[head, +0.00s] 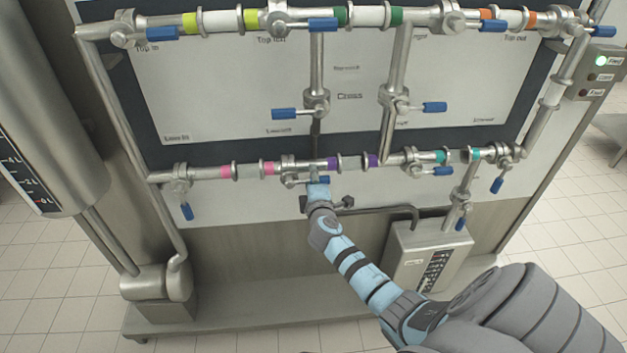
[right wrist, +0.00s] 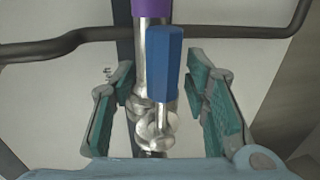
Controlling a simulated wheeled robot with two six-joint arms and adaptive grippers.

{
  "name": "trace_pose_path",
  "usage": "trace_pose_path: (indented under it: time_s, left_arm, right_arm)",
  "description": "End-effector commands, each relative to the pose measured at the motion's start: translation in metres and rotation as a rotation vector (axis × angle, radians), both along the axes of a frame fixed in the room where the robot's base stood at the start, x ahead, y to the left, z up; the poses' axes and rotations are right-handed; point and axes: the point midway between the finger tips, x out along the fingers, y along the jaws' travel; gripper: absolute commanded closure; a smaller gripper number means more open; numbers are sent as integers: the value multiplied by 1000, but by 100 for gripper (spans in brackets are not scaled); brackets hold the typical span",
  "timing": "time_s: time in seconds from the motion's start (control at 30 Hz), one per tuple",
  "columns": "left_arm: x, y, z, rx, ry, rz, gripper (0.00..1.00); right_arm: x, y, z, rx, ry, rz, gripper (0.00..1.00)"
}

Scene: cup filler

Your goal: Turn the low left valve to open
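The low left valve (head: 290,172) sits on the lower pipe, between a pink band and a purple band. Its blue handle (head: 323,180) points right, along the pipe. In the right wrist view the blue handle (right wrist: 166,65) lies lengthwise along the metal pipe below the purple band. My right gripper (head: 318,186) is at this handle, and its arm hides part of the area below. In the right wrist view the gripper (right wrist: 163,100) is open, with one green-padded finger on each side of the handle and a gap on both sides. My left gripper is in no view.
A dark bar (head: 375,210) runs below the lower pipe, close to my right gripper. A metal box (head: 428,255) stands below right. Other blue-handled valves sit along both pipes, one hanging down at left (head: 187,211). A large tank (head: 45,120) stands at far left.

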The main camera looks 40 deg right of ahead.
Motion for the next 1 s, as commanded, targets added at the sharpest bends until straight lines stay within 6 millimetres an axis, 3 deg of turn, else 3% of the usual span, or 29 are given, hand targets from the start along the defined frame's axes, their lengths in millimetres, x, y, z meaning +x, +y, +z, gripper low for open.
trace_pose_path:
  time_s: [0.23,0.63,1.0]
  left_arm:
    - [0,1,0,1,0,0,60]
    - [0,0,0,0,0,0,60]
    - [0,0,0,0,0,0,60]
  right_arm:
    - [-11,8,1,3,1,1,58]
    - [-91,60,20,3,0,2,58]
    - [-99,64,23,-1,1,0,58]
